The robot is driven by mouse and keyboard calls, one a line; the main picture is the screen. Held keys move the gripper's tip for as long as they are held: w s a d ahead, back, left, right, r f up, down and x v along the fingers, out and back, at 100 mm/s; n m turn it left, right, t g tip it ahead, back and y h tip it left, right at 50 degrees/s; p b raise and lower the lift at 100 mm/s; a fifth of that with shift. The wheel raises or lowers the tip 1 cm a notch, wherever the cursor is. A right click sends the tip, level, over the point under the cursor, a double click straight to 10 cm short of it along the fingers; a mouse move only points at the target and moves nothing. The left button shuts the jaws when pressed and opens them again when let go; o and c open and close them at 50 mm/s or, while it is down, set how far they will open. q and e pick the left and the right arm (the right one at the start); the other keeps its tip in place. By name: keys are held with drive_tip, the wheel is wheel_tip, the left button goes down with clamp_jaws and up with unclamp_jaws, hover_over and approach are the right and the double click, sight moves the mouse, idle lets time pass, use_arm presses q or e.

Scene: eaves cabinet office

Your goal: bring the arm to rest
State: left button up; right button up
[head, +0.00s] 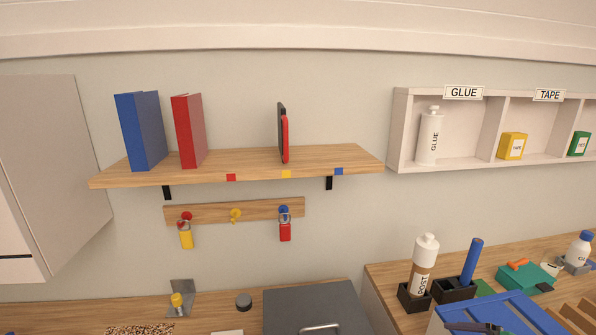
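Neither of my grippers shows clearly in the head view, and no arm of mine can be made out. What either gripper holds is not visible. The view faces a wall with a wooden shelf (240,172) bearing a blue book (141,130), a red book (188,131) and a thin black and red item (284,135), all upright. Below it is a wooden hook rail (255,209). A yellow padlock (186,238) hangs from its red hook and a red padlock (285,230) from its blue hook. The yellow hook (235,215) is bare.
A white cubby (399,150) holds a glue bottle (430,138) and tape boxes. The right counter (385,280) carries a bottle (424,265), a blue cylinder (472,260) and a blue tray (505,308) with a dark item. A grey panel (310,305) lies low centre. A cabinet (50,180) stands left.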

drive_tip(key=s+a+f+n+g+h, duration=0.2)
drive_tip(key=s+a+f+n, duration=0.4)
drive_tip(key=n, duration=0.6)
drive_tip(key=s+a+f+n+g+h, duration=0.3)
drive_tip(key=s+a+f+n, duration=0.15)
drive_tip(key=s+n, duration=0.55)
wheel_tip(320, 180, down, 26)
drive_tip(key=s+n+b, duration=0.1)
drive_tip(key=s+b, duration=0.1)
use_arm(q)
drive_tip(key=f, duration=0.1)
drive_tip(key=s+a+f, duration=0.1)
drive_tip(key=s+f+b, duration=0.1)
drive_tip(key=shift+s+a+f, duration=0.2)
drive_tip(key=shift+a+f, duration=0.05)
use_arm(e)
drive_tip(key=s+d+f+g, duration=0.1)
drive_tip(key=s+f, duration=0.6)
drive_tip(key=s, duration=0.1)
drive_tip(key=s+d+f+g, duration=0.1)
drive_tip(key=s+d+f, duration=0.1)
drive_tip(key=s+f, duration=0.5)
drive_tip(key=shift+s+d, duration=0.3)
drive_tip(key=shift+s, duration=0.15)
